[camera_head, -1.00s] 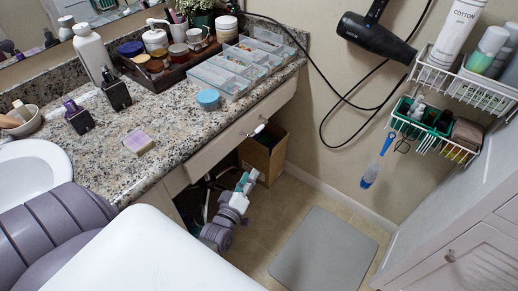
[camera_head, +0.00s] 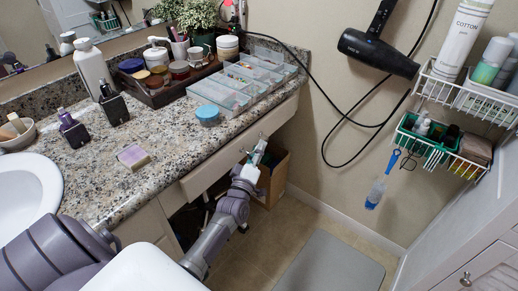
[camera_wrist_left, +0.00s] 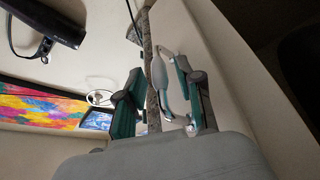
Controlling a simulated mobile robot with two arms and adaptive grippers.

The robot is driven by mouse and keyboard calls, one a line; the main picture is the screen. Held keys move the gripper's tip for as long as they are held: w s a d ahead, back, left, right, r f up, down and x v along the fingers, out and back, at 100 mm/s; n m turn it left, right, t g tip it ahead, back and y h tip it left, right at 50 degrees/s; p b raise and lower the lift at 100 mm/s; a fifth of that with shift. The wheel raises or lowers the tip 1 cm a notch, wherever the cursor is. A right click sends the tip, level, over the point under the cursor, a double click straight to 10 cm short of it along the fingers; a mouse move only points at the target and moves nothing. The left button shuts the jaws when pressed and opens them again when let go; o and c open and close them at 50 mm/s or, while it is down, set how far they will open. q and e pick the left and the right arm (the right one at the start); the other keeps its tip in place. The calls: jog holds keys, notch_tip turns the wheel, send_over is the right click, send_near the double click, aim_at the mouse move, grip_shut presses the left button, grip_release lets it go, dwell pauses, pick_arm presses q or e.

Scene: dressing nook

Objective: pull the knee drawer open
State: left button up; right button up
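The knee drawer (camera_head: 215,169) is a cream front under the granite counter. It looks shut, about flush with the counter. Its pull is largely hidden by my gripper in the head view. My left gripper (camera_head: 259,148) is at the drawer front, near the pull, pointing up toward the counter edge. In the left wrist view, the two green-and-grey fingers of the gripper (camera_wrist_left: 159,66) are spread apart. A pale rounded piece, apparently the pull (camera_wrist_left: 160,78), shows between them, closer to the right finger. I cannot tell if they touch. My right gripper is out of view.
A wooden bin (camera_head: 274,180) stands below. A grey mat (camera_head: 333,264) lies on the floor. A wire rack (camera_head: 436,155) hangs at right.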

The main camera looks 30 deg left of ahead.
pick_arm(q)
jog(key=shift+w+a+r, duration=0.15)
jog(key=shift+w, duration=0.45)
grip_shut()
